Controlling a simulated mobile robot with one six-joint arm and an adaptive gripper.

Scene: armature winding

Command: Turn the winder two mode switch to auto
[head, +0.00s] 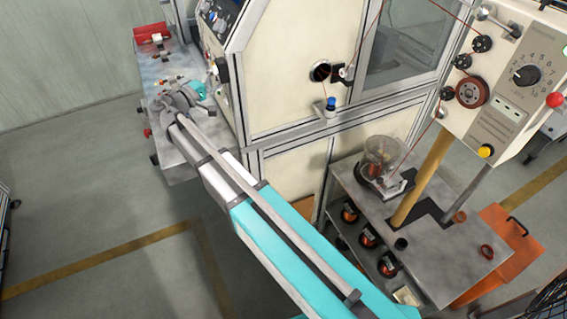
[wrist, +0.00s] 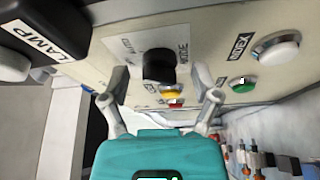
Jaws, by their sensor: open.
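The mode switch (wrist: 158,66) is a black knob on a pale plate with the word MODE beside it, on the cream panel in the wrist view. My gripper (wrist: 162,76) is open, with one finger on each side of the knob in the picture. I see no contact with the knob. In the head view my gripper (head: 199,90) is by the machine's left side, above a grey shelf, and the switch cannot be made out.
Near the switch are a yellow button (wrist: 172,93), a green button (wrist: 243,84), a white button (wrist: 275,48) by INDEX, and a black box (wrist: 45,33) marked LAMP. The grey shelf (head: 178,158) carries small parts. A numbered dial (head: 527,75) is on the far-right box.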

